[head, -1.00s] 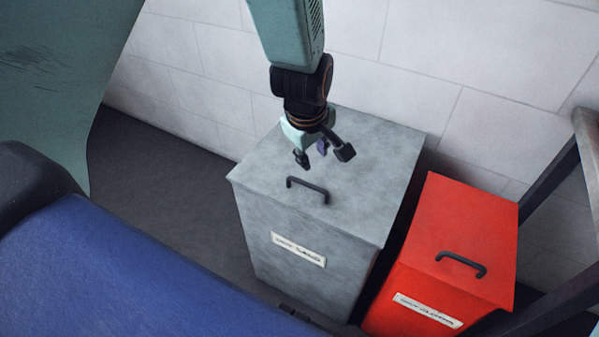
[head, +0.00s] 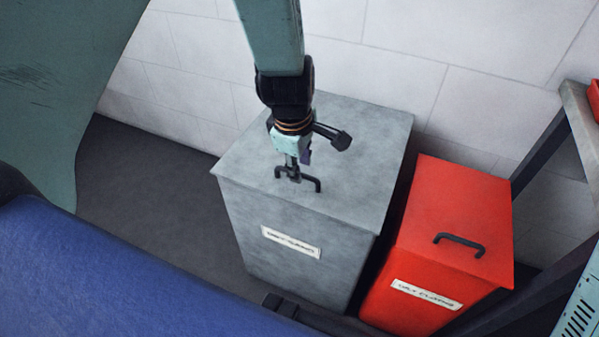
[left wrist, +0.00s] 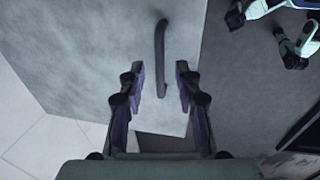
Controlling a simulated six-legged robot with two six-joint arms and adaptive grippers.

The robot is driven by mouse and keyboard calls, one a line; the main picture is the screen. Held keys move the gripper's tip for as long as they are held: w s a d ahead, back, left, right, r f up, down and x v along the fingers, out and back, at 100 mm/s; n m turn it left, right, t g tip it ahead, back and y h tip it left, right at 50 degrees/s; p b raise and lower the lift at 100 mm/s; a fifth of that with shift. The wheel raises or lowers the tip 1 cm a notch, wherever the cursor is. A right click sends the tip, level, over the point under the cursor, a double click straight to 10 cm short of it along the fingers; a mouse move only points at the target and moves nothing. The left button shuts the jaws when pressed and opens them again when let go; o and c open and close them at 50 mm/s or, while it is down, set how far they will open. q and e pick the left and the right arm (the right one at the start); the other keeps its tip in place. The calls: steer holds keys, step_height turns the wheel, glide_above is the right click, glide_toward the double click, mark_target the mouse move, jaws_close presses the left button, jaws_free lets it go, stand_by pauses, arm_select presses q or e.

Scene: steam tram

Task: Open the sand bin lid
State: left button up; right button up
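The grey sand bin (head: 300,245) stands against the wall, with a white label on its front. Its flat lid (head: 350,150) lies shut, with a dark bar handle (head: 316,181) near the front edge. My left gripper (head: 298,166) points down at the handle and partly hides it in the head view. In the left wrist view the fingers (left wrist: 160,70) are apart, with the handle (left wrist: 160,40) running lengthwise in the gap between them. I see no finger pressed on the handle. My right gripper is not seen clearly in either view.
A red bin (head: 455,215) with a similar handle stands just right of the sand bin, a narrow gap between them. A dark rack frame (head: 540,150) rises at the right. A blue padded surface (head: 120,280) fills the lower left. Dark floor (head: 150,180) is clear left of the bin.

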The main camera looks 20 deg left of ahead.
arm_select(q)
steer(key=shift+w+f, duration=0.15)
steer(key=shift+f, duration=0.7)
jaws_close()
